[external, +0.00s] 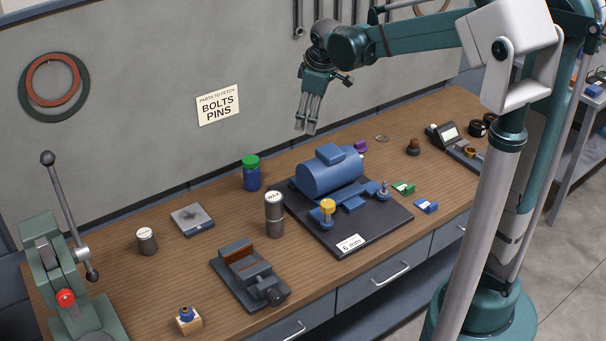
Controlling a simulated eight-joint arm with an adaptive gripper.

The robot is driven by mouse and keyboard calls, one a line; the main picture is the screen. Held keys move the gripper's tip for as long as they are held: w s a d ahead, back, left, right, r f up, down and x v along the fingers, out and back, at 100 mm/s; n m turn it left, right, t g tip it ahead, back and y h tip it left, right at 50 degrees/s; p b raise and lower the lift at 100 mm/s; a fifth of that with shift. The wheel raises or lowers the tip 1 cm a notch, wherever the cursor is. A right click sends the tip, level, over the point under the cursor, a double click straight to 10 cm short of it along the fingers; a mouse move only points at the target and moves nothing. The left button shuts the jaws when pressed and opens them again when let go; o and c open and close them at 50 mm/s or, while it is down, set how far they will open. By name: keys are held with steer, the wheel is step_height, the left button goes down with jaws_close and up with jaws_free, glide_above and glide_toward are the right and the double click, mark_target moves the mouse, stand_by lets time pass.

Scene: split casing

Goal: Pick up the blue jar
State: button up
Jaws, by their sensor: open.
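The blue jar (252,179) stands upright on the wooden workbench near its back edge, left of the blue casing, and has a green lid (251,160). My gripper (306,128) is open and empty, pointing down in the air above the back of the bench. In the picture it is up and to the right of the jar, apart from it. The jar's lower front shows clear of other things.
A blue motor-like casing (325,178) sits on a dark plate (375,228) right of the jar. A vise (245,272), a flat square device (192,220) and a small canister (146,241) lie further left.

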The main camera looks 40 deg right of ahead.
mark_target(250, 159)
steer(key=w+a+f+n+g, duration=0.1)
steer(key=w+a+f+n, duration=0.1)
steer(key=w+f, duration=0.5)
steer(key=w+a+f+n+g, duration=0.1)
steer(key=w+a+f+n, duration=0.2)
steer(key=w+f, duration=0.5)
steer(key=w+a+f+n+g+h, duration=0.1)
steer(key=w+a+f+n, duration=0.1)
steer(key=w+f, duration=0.5)
steer(key=shift+w+a+f+g, duration=0.15)
steer(key=shift+a+f+g, duration=0.15)
steer(key=shift+a+f, duration=0.55)
steer(key=shift+w+f+n, duration=0.2)
steer(key=shift+f+n, duration=0.1)
steer(key=shift+f, duration=0.35)
steer(key=shift+d+f, duration=0.15)
steer(key=shift+f, duration=1.1)
steer(key=shift+s+d+f, duration=0.1)
steer(key=shift+d+f, duration=0.1)
steer(key=shift+f, duration=1.1)
steer(key=shift+s+d+f, duration=0.1)
steer(key=shift+d+f, duration=0.05)
steer(key=shift+f, duration=1.15)
